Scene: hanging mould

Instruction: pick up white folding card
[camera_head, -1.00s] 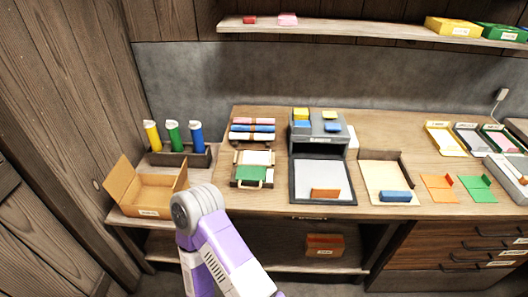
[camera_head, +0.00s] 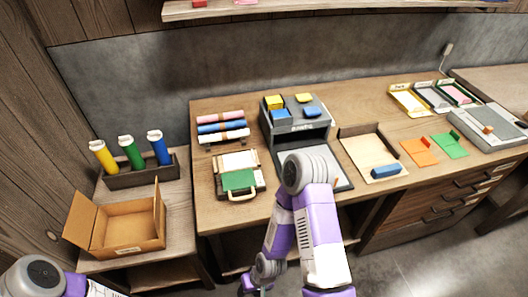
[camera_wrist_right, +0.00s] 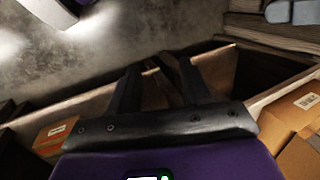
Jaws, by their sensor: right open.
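I cannot pick out a white folding card for certain. A white piece (camera_head: 238,160) lies at the back of a holder with a green front (camera_head: 238,180) on the table; I cannot tell whether it is the card. My right gripper (camera_head: 257,290) hangs low at the bottom edge of the head view, in front of the table and below its top. In the right wrist view its two dark fingers (camera_wrist_right: 160,72) stand apart with nothing between them. My left arm shows at the lower left, but its gripper is out of view.
Orange (camera_head: 419,152) and green (camera_head: 450,145) folded cards lie right of a beige tray (camera_head: 366,150). Labelled brown boxes (camera_wrist_right: 298,112) show near the gripper in the wrist view.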

